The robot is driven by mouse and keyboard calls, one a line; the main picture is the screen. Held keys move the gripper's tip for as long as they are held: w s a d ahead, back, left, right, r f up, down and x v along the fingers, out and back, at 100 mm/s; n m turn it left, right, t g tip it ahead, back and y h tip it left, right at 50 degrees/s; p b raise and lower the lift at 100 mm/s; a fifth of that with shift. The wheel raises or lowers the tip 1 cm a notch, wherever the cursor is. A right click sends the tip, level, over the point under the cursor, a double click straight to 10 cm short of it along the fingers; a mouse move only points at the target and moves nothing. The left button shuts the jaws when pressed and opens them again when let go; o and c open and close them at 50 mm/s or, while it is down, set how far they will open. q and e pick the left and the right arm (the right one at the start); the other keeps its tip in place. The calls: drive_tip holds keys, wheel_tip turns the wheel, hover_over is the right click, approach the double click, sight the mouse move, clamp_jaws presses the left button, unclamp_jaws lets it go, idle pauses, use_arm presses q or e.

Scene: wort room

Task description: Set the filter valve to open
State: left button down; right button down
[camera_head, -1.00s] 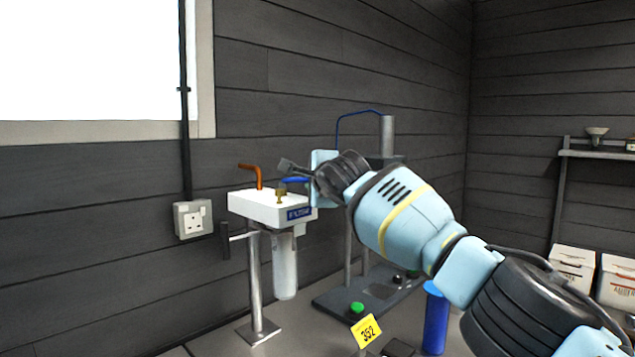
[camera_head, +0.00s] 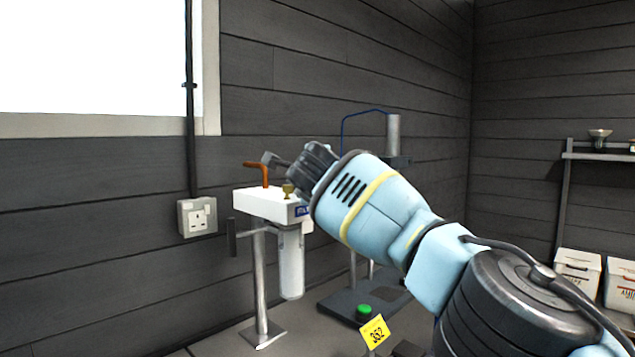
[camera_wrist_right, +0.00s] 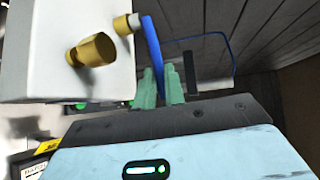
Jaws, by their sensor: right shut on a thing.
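The white filter head (camera_head: 268,207) stands on a metal post, with a clear filter bowl (camera_head: 290,265) hanging below it. In the right wrist view the blue valve lever (camera_wrist_right: 152,42) extends from a brass fitting beside the white filter head (camera_wrist_right: 65,45). My right gripper (camera_wrist_right: 161,78) is shut on the lever, whose lower end sits between the green fingers. In the head view my right wrist hides the fingers and the lever. My left gripper is not in view.
A dark-based stand (camera_head: 345,300) with a green button (camera_head: 363,310) is behind my right arm. A yellow tag (camera_head: 374,332) stands at the front. A wall socket (camera_head: 197,216) is left of the filter. White boxes (camera_head: 578,270) sit at the far right.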

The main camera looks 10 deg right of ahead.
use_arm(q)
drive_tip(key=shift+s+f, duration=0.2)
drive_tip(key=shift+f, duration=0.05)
use_arm(e)
drive_tip(key=shift+s+r+h, duration=0.1)
drive_tip(key=shift+h, duration=0.2)
drive_tip(key=c, duration=1.5)
unclamp_jaws()
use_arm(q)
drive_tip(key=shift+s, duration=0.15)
use_arm(e)
drive_tip(key=shift+a, duration=0.1)
drive_tip(key=shift+s+r, duration=0.35)
drive_tip(key=shift+s, duration=0.05)
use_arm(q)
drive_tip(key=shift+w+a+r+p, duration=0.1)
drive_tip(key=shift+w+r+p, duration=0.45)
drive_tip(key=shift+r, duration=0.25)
use_arm(e)
drive_tip(key=v, duration=0.7)
drive_tip(key=shift+f, duration=0.25)
